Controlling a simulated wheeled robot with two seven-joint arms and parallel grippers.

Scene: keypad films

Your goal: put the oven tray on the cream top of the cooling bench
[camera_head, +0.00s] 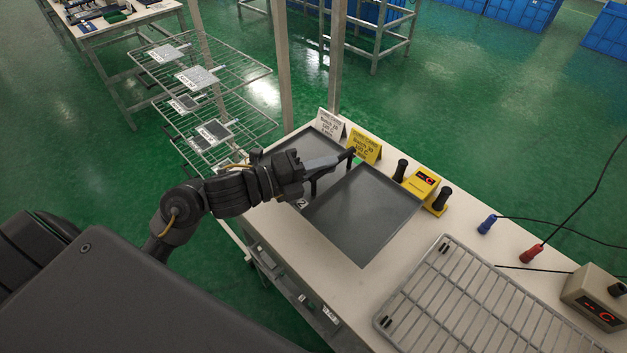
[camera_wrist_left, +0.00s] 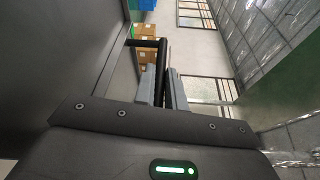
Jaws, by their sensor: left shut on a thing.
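The oven tray (camera_head: 368,215) is a flat dark-grey tray with a black handle along its left edge. It is over the cream top (camera_head: 300,245) of the bench; I cannot tell whether it rests there or hangs slightly above. My left gripper (camera_head: 340,160) is shut on the tray's handle. In the left wrist view the gripper's fingers (camera_wrist_left: 163,88) close around the black handle bar, and the dark tray (camera_wrist_left: 60,50) fills the upper left. My right gripper is not in view.
Another dark-grey flat surface (camera_head: 285,146) lies behind my gripper. A silver wire rack (camera_head: 470,305) covers the right part. A wire shelf rack (camera_head: 205,92) stands left.

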